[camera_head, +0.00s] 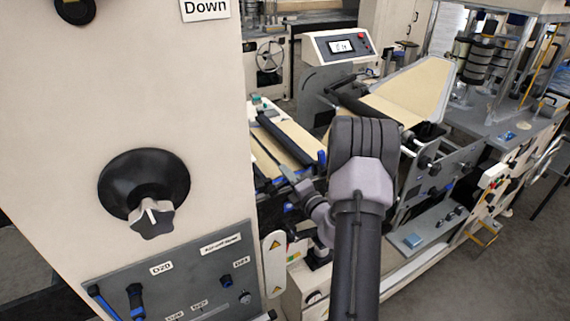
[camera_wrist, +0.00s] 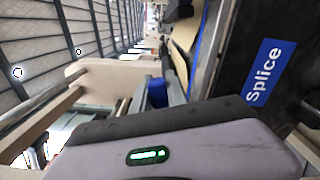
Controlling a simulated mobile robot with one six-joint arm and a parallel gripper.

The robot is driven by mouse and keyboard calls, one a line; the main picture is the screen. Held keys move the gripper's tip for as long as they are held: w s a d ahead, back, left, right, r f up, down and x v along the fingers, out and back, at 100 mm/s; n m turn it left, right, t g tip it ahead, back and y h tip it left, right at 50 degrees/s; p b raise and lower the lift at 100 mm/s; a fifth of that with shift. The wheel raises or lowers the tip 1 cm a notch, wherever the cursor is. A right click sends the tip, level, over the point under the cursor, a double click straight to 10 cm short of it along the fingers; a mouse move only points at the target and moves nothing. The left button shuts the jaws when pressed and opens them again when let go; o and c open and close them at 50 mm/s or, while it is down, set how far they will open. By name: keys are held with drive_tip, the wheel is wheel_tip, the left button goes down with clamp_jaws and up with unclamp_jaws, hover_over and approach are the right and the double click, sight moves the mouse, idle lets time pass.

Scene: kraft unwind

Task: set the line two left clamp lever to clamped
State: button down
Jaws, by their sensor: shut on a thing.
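My gripper (camera_head: 285,170) reaches up and left from my wrist to the near side of the splice table (camera_head: 288,142), beside the cream cabinet. In the wrist view its grey fingers (camera_wrist: 158,92) are close together, with a blue piece (camera_wrist: 156,93) at them. This blue piece appears to be the clamp lever, and my gripper is shut on it. The lever's pivot and exact angle are hidden. A blue "Splice" label (camera_wrist: 263,72) is on the dark surface at right in the wrist view.
The cream cabinet with a black knob (camera_head: 145,185) stands close at left. A black bar with blue ends (camera_head: 287,138) lies across the splice table. A console with a display (camera_head: 340,46) stands behind. Grey floor (camera_head: 500,270) is open at lower right.

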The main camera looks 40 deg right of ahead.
drive_tip(key=shift+d+f+m+p, duration=0.1)
drive_tip(key=shift+f+m+p, duration=0.5)
drive_tip(key=shift+m, duration=0.3)
drive_tip(key=shift+d+f+m+p, duration=0.1)
drive_tip(key=shift+f+m+p, duration=0.45)
drive_tip(key=shift+m, duration=0.35)
drive_tip(key=shift+a, duration=0.1)
drive_tip(key=c, duration=1.3)
unclamp_jaws()
drive_tip(key=shift+s, duration=0.1)
drive_tip(key=v, duration=1.7)
drive_tip(key=shift+s+a+r, duration=0.1)
drive_tip(key=shift+s+r, duration=0.05)
